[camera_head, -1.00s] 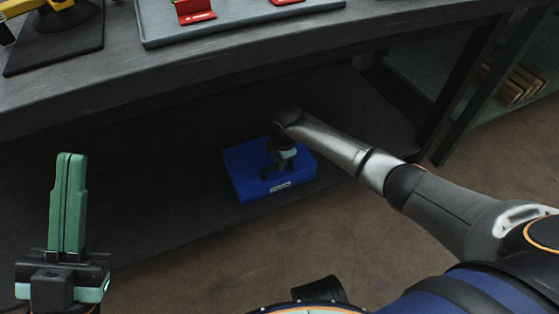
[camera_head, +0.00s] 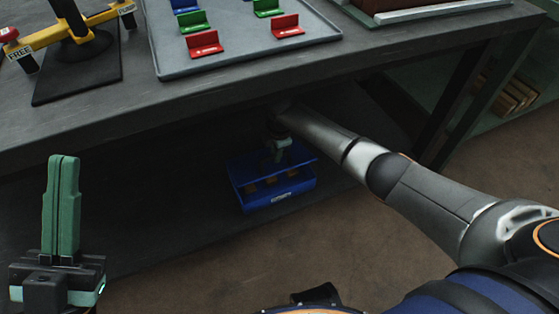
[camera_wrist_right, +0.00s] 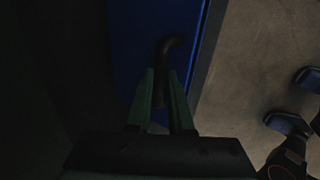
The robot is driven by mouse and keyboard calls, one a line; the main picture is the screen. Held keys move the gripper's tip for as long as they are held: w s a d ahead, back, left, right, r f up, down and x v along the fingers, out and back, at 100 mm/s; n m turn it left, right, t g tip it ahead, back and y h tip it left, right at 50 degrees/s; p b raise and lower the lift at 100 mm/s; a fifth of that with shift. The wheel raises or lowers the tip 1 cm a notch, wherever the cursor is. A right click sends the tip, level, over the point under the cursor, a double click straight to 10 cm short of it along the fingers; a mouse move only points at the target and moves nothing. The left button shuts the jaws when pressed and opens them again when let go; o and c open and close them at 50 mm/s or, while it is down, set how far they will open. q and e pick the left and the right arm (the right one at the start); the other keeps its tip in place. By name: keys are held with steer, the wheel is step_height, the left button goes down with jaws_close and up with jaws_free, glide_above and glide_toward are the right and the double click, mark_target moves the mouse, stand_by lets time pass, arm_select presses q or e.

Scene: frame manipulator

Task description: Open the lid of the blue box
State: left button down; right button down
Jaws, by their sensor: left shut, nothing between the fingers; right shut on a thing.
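The blue box (camera_head: 258,203) sits on the dark lower shelf under the workbench. Its blue lid (camera_head: 302,162) is raised a little, and several orange-yellow things show in the gap below it. My right gripper (camera_head: 280,150) is above the lid, partly dark in the head view. In the right wrist view the green fingers (camera_wrist_right: 162,88) are shut on the black handle (camera_wrist_right: 168,48) of the lid, which shows as a blue surface (camera_wrist_right: 135,35). My left gripper (camera_head: 63,160) is shut and empty, upright at the left, well away from the box.
The workbench edge (camera_head: 200,110) overhangs the shelf, close above the box and my right arm. On the bench are a grey tray (camera_head: 240,62) with red, blue and green pieces, and a yellow-black stand (camera_head: 85,60). The floor (camera_head: 400,230) in front is clear.

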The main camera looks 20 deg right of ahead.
arm_select(q)
steer(key=shift+f+b, duration=0.4)
steer(key=shift+b, duration=0.05)
arm_select(e)
steer(key=shift+w+r, duration=0.6)
steer(key=shift+w, duration=0.35)
steer(key=shift+w+r, duration=0.55)
steer(key=shift+w, duration=0.35)
steer(key=c, duration=1.3)
jaws_free()
steer(key=shift+o, duration=0.9)
steer(key=shift+f, duration=0.15)
arm_select(q)
steer(key=shift+w, duration=0.2)
arm_select(e)
steer(key=o, duration=0.3)
steer(key=shift+r, duration=0.2)
step_height(320, 180, up, 7)
steer(key=p, duration=0.5)
glide_above(273, 163)
arm_select(q)
steer(key=shift+m, duration=0.3)
steer(key=r, duration=0.4)
steer(key=shift+s+a+r, duration=0.15)
steer(key=shift+a+r, duration=0.1)
steer(key=shift+r, duration=0.15)
arm_select(e)
steer(key=shift+d+r, duration=0.1)
